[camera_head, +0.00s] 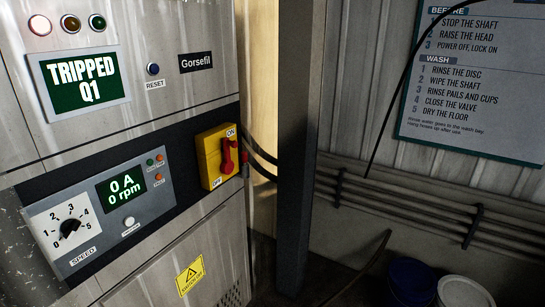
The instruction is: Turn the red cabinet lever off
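The red cabinet lever (228,157) is mounted on a yellow switch plate (208,165) at the right edge of the cabinet front. The plate is marked ON at the top and OFF at the bottom. The lever's handle stands about upright, with its upper end near the ON mark. The cabinet (140,100) carries a green display reading TRIPPED Q1 (80,80) and a smaller display reading 0 A, 0 rpm (121,190). Neither of my grippers shows in the head view.
A dark vertical post (301,150) stands just right of the cabinet. Pipes (400,205) run along the wall behind it. A blue pail (411,280) and a white pail (465,292) stand at the lower right. The space before the lever looks clear.

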